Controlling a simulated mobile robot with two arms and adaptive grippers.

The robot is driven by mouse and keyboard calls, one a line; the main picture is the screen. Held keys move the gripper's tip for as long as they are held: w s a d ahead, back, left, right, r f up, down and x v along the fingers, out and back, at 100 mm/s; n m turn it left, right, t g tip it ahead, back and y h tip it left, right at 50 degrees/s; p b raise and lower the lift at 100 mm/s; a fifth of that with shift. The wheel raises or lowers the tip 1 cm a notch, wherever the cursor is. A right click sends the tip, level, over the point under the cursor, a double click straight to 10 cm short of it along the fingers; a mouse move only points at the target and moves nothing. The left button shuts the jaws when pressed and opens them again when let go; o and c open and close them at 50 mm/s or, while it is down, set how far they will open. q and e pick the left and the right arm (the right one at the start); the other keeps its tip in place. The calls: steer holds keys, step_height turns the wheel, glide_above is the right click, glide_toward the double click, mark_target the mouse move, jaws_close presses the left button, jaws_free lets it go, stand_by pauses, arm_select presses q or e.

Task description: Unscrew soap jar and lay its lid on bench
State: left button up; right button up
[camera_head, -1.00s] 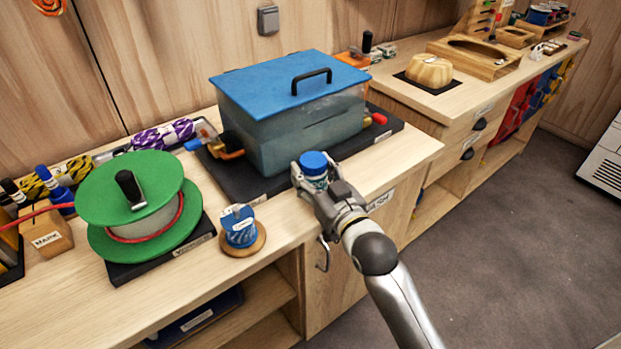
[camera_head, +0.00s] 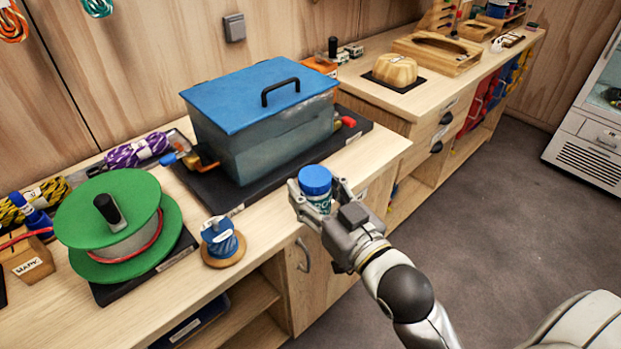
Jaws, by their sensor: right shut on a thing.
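A small jar (camera_head: 318,204) with a blue lid (camera_head: 315,179) is upright between the fingers of my right gripper (camera_head: 318,197). The lid sits on top of the jar, and the gripper is shut around the body below it. The jar is at the front edge of the wooden bench (camera_head: 262,232), in front of the blue-lidded tank. I cannot tell whether its base touches the bench. My left gripper is not in view.
A blue-lidded tank (camera_head: 270,148) on a black mat stands behind the jar. A small blue spool (camera_head: 221,240) and a big green reel (camera_head: 108,222) stand to the left. Bare bench lies between the small spool and the jar. Grey floor is open at right.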

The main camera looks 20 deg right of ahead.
steer(key=shift+s+r, duration=0.15)
steer(key=shift+s, duration=0.1)
steer(key=o, duration=0.5)
steer(key=c, duration=0.8)
steer(key=shift+c, duration=0.2)
steer(key=shift+s+f, duration=0.15)
steer(key=shift+f, duration=0.35)
steer(key=s+f+m+h, duration=0.1)
steer(key=s+f+h, duration=0.1)
steer(key=s+f, duration=0.5)
steer(key=shift+s+d+m+h, duration=0.15)
steer(key=shift+d+m+h, duration=0.15)
steer(key=shift+m+h, duration=0.1)
